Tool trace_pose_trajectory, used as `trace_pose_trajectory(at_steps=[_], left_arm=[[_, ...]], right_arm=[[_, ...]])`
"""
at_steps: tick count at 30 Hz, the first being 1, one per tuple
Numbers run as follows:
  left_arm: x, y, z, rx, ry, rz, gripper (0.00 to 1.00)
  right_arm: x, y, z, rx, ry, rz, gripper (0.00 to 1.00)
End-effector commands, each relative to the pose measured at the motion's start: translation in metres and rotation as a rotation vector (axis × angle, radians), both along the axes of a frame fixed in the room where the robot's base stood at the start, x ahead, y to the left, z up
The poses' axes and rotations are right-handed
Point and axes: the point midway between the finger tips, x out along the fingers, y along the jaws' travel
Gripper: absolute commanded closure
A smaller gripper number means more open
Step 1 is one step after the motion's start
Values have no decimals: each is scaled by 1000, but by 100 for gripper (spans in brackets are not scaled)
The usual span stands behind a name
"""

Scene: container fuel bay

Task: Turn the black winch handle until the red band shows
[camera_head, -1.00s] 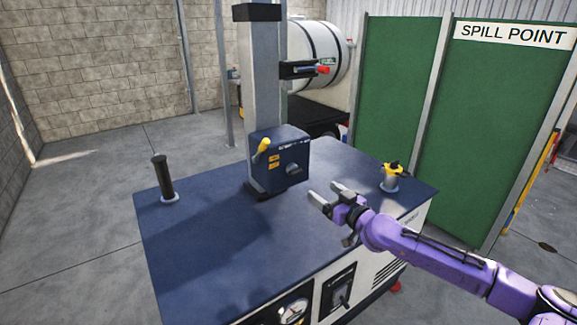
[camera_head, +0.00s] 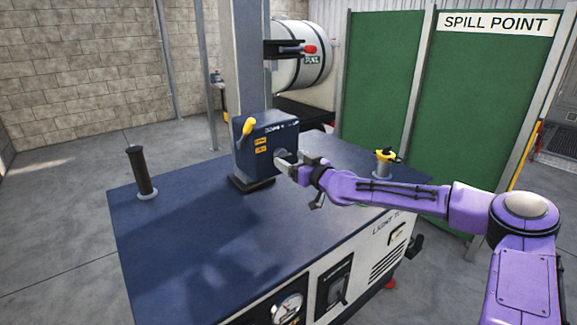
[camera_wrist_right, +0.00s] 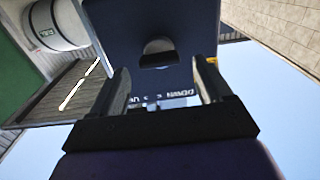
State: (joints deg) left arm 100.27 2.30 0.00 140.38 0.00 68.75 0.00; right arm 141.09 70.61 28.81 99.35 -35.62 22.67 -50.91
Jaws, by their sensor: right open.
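The winch box (camera_head: 264,144) is dark blue and fixed low on the grey mast (camera_head: 249,75). Its dark round handle (camera_head: 281,155) sits on the front face and is partly covered by my right gripper (camera_head: 283,163). That gripper is open, with its fingertips at the handle. In the right wrist view, the handle (camera_wrist_right: 158,52) lies ahead, between and just beyond the open fingers (camera_wrist_right: 160,80). I cannot tell whether they touch it. No red band can be made out on the winch. My left gripper is out of view.
A yellow lever (camera_head: 248,126) sticks up on the box's left side. A red-tipped bracket (camera_head: 308,49) juts from the mast. A black post (camera_head: 141,172) and a yellow-topped fitting (camera_head: 384,162) stand on the blue cabinet top (camera_head: 200,240), which is clear in front.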

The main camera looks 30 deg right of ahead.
Motion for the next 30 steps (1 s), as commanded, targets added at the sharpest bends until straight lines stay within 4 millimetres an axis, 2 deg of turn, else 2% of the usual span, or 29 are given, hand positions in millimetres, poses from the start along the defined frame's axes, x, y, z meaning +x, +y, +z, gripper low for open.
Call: trace_pose_trajectory(at_steps=[6,14,15,17,18,20,30], left_arm=[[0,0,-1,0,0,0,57],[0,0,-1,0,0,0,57],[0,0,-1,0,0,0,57],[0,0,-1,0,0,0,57],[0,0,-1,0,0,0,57],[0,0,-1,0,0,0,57],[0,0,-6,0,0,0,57]], right_arm=[[20,1,-1,0,2,-1,21],[22,1,0,1,0,-1,21],[22,1,0,1,0,0,28],[22,1,0,1,0,0,47],[22,1,0,1,0,0,60],[22,1,0,1,0,0,78],[22,1,-1,39,3,0,77]])
